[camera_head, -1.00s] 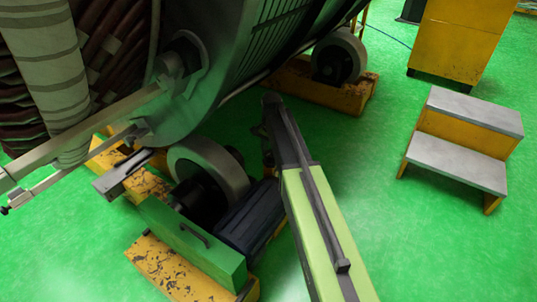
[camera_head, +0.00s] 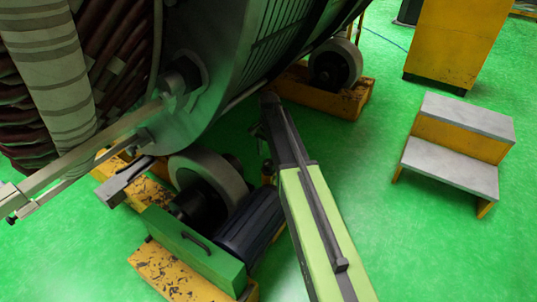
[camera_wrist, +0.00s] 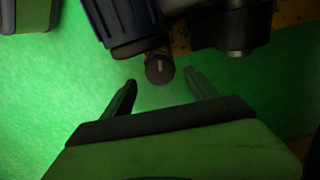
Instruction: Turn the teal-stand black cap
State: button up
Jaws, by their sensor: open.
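A round black cap (camera_wrist: 160,68) with a short pale line on its face shows in the wrist view, just below the dark blue motor body (camera_wrist: 122,22). My gripper (camera_wrist: 160,79) is open and empty. Its two fingers point toward the cap, one at each side, and I see a gap between each finger and the cap. I cannot tell the depth left between them. In the head view my gripper is small and dark beside the motor (camera_head: 250,225), and the cap is not clear there. No teal stand is clearly seen.
A large drum (camera_head: 225,85) rests over rollers (camera_head: 210,178) on worn yellow bases (camera_head: 178,274). Grey-topped yellow steps (camera_head: 452,170) stand at right. Green floor between them and my arm is clear.

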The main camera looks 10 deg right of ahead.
aim_at(269, 163)
notch_tip(269, 163, up, 7)
jog(key=p, duration=0.5)
jog(key=shift+f, duration=0.15)
